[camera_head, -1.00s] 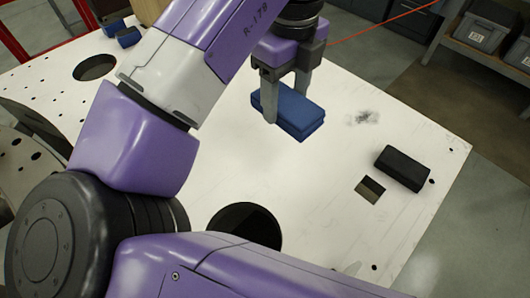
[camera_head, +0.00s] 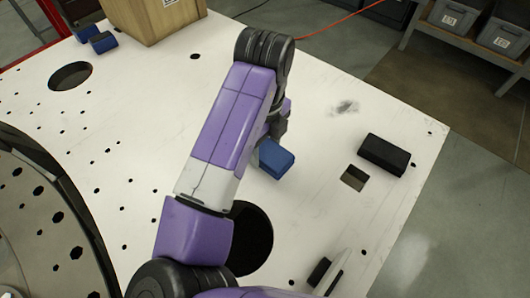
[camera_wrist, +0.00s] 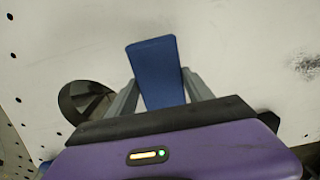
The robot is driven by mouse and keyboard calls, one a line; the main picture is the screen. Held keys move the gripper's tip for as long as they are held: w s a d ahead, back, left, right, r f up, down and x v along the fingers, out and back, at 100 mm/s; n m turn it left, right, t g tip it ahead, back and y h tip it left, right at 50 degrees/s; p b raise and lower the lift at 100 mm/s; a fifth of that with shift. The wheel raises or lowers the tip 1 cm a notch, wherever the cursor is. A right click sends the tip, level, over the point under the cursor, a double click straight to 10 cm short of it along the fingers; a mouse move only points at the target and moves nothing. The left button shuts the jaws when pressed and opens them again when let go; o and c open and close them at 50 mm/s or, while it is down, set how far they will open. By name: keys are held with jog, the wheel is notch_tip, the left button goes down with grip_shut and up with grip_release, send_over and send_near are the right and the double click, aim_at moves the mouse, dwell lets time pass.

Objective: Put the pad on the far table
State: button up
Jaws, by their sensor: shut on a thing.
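A blue pad (camera_head: 277,160) is in my gripper (camera_wrist: 160,84), above the white plate (camera_head: 310,120). In the wrist view the blue pad (camera_wrist: 156,65) sits between the two grey fingers, which close on its sides, and its long end points away from the wrist. In the head view my arm hides most of the gripper, and only part of the pad shows. I cannot tell exactly how high the pad is above the plate. I cannot make out for certain which surface is the far table.
A black block (camera_head: 385,153) lies beside a square hole (camera_head: 355,177) in the plate. A large round hole (camera_head: 252,240) is near my arm. A wooden box (camera_head: 155,18) and small blue blocks (camera_head: 103,43) stand at the back left. Grey bins (camera_head: 450,16) sit on a shelf at upper right.

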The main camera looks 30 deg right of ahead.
aim_at(265, 156)
jog(key=shift+f, duration=1.75)
jog(key=shift+f, duration=0.15)
jog(key=o, duration=1.5)
jog(key=shift+c, duration=0.2)
notch_tip(265, 156, up, 12)
jog(key=shift+r+b, duration=0.2)
jog(key=shift+b, duration=0.5)
